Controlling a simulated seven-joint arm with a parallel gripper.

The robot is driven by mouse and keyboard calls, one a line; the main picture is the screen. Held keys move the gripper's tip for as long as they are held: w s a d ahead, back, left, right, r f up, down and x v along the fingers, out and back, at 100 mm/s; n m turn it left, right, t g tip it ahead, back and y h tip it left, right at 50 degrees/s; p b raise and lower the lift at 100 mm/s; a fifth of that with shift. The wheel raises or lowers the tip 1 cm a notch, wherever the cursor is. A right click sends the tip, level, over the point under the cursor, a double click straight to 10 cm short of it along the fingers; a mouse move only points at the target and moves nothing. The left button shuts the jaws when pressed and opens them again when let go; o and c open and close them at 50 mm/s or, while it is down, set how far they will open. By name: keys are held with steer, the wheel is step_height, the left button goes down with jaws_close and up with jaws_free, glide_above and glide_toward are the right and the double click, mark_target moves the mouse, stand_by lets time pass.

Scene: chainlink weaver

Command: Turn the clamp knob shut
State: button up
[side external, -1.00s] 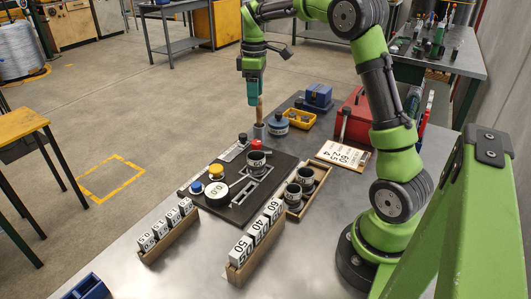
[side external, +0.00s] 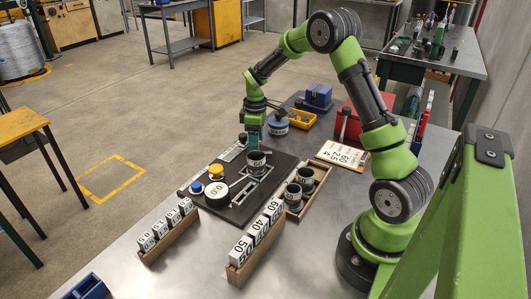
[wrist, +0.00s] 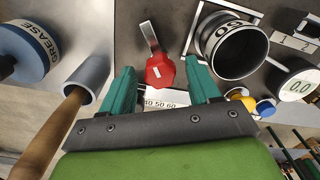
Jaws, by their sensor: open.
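The red clamp knob (wrist: 160,72) shows in the wrist view, with a grey lever (wrist: 150,36) running up from it. My gripper (wrist: 160,78) is open, with one teal finger on each side of the knob and gaps visible between. I cannot tell whether the fingertips are down at the knob's height. In the side view my gripper (side external: 255,145) is low over the far end of the dark panel (side external: 240,210) and hides the knob. A black ring marked 50 (wrist: 232,45) sits close to the right finger; it also shows in the side view (side external: 256,161).
A grey tube (wrist: 88,76) holding a wooden handle (wrist: 48,135) stands left of my fingers, beside a blue grease tin (wrist: 30,52). The 0.0 dial (side external: 217,193), yellow button (side external: 216,170) and blue button (side external: 196,187) are on the panel. A wooden tray (side external: 318,180) holds dark rings.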

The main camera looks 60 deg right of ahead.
steer(key=shift+c, duration=0.2)
steer(key=c, duration=1)
steer(key=m, duration=0.4)
steer(key=shift+m, duration=0.4)
steer(key=m, duration=0.4)
steer(key=shift+m, duration=0.3)
steer(key=m, duration=0.4)
steer(key=shift+m, duration=2.2)
